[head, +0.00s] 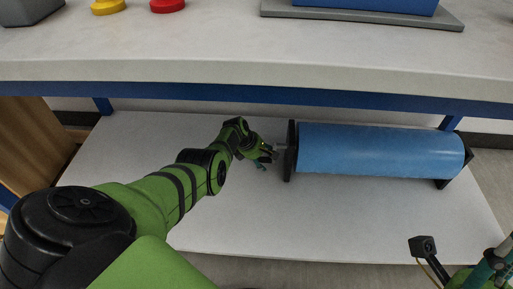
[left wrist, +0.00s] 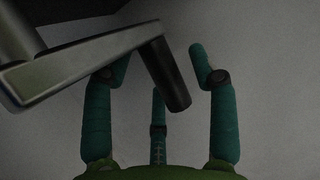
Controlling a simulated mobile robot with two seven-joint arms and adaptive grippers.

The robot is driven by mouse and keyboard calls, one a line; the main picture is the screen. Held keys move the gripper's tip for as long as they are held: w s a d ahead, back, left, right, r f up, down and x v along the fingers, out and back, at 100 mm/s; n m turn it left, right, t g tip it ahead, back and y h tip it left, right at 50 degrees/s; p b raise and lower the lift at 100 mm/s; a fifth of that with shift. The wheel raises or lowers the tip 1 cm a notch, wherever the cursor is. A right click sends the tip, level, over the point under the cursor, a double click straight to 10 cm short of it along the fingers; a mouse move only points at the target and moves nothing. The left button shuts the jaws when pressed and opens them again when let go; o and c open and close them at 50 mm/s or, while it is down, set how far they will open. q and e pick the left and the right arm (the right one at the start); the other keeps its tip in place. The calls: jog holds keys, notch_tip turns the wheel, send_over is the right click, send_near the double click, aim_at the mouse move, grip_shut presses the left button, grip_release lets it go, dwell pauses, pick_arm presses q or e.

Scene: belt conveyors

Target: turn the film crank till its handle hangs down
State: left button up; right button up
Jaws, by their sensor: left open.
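The blue film roll (head: 380,150) lies level between two black end brackets on the lower shelf. Its crank is at the left end, small in the head view (head: 281,147). In the left wrist view the grey metal crank arm (left wrist: 85,65) runs across the upper left, and its black handle (left wrist: 168,80) sticks out from the arm's right end. My left gripper (head: 265,156) is beside the crank. Its three teal fingers are open around the handle (left wrist: 158,65), with gaps visible. My right gripper (head: 493,262) shows only partly at the lower right corner.
The lower shelf (head: 320,215) is clear in front of the roll. The white worktop (head: 230,45) overhangs behind and above, with a blue beam under its edge. A yellow button (head: 108,6) and a red button (head: 168,5) are on top. A wooden thing stands at left.

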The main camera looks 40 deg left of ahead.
pick_arm(q)
jog(key=v, duration=1.1)
jog(key=shift+s+r, duration=0.25)
jog(key=shift+r, duration=0.05)
dwell(0.3)
